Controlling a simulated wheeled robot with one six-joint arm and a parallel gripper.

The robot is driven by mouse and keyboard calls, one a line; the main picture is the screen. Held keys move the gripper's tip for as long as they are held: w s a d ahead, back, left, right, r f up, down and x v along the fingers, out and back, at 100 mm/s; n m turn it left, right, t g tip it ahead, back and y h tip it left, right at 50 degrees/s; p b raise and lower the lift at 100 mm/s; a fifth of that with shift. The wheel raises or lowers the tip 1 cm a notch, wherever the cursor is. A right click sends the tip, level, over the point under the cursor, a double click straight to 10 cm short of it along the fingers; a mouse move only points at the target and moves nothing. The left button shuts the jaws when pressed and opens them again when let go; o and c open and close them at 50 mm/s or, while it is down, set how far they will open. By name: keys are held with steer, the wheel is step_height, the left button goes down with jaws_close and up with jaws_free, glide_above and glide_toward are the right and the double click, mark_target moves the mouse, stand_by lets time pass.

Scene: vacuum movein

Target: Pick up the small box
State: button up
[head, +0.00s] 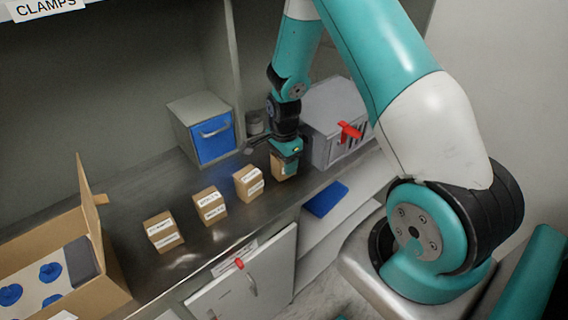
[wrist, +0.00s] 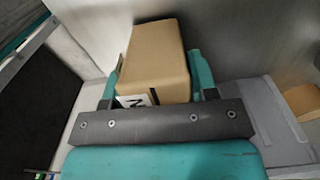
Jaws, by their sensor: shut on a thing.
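Several small brown cardboard boxes with white labels stand in a row on the dark counter. The rightmost small box (head: 283,166) is under my gripper (head: 287,150) in the head view. In the wrist view the same small box (wrist: 155,55) sits between the two teal fingers of my gripper (wrist: 155,75), which are shut on its sides. Part of its white label shows near the gripper. I cannot tell whether the box touches the counter. The other boxes, at the right (head: 248,182), middle (head: 210,205) and left (head: 163,231), stand apart from my gripper.
A grey case with a red latch (head: 349,131) stands close to the right of my gripper. A grey cabinet with a blue drawer (head: 213,140) is behind the row. A large open carton (head: 108,262) is at the left. A blue item (head: 325,199) lies on a lower shelf.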

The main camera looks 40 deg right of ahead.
step_height(320, 180, up, 19)
steer(key=b, duration=0.2)
steer(key=shift+r, duration=0.15)
